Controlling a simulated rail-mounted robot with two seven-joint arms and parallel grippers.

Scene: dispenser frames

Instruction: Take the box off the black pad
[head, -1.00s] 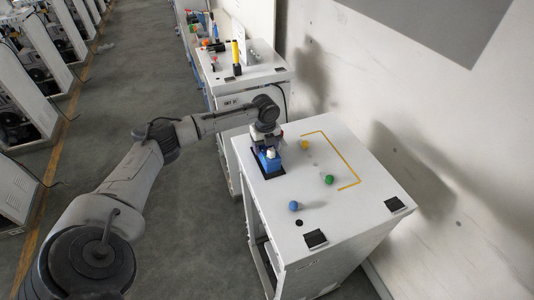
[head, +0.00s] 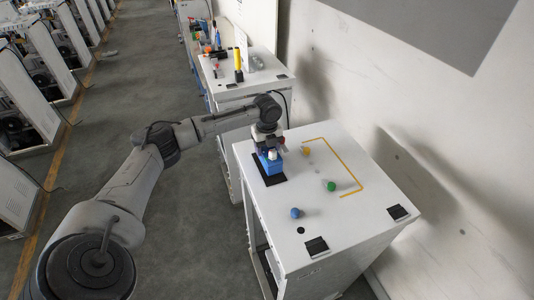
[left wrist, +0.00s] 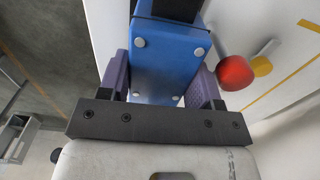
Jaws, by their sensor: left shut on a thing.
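The blue box (head: 271,166) stands at the black pad (head: 276,181) near the left edge of the white cabinet top. I cannot tell whether it touches the pad or is just above it. My left gripper (head: 268,152) reaches down from above and is shut on the box. In the left wrist view the box (left wrist: 166,62) sits between the two purple fingers of my left gripper (left wrist: 160,82), one on each side. My right gripper is not in view.
A red knob (left wrist: 236,73) is close beside the right finger. Yellow (head: 306,151), green (head: 331,186) and blue (head: 295,212) knobs stand on the white cabinet top (head: 350,215). A yellow line (head: 343,160) marks its right part. Another cabinet (head: 245,88) with objects stands behind.

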